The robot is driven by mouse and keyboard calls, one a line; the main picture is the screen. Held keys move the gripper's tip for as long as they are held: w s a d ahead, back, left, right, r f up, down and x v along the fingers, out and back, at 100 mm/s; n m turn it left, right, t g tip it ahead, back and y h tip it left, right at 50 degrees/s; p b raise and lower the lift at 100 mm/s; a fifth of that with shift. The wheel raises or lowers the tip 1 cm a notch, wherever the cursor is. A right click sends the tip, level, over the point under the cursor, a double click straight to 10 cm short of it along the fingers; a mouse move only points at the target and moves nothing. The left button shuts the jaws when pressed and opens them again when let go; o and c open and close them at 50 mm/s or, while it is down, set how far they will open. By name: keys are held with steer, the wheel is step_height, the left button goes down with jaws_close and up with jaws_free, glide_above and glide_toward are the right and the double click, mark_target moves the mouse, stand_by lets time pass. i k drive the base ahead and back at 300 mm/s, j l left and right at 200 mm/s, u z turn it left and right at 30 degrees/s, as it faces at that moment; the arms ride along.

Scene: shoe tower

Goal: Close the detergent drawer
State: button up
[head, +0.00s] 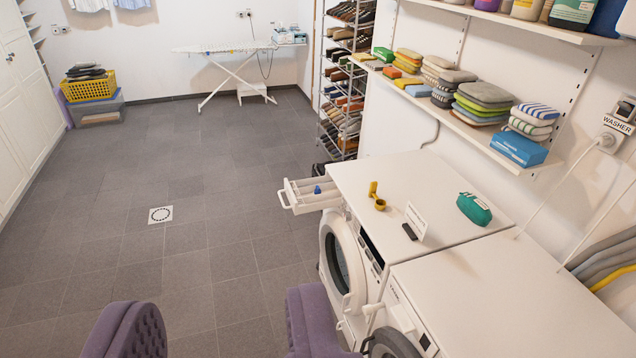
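The detergent drawer (300,204) is white and is pulled out from the upper front of the farther white washing machine (345,240). It sticks out to the left over the floor. Its inside shows compartments, with a small blue piece in it. A loop handle is at its left end. The machine's round door (341,262) is below and to the right of the drawer.
A second white machine (500,285) adjoins it at the near right. A yellow scoop (378,197), small sign and green item (474,208) lie on the farther machine's top. Purple tufted upholstery (125,330) is at the bottom. Grey floor left of the drawer is clear.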

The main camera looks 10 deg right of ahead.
mark_target(302, 199)
steer(key=i+j+z, duration=0.2)
steer(key=i, duration=0.2)
steer(key=i+j, duration=0.1)
steer(key=i, duration=0.5)
steer(key=i+j, duration=0.15)
steer(key=i, duration=0.45)
steer(key=i+j, duration=0.1)
steer(key=i, duration=0.5)
steer(key=i+j+z, duration=0.1)
steer(key=i, duration=0.5)
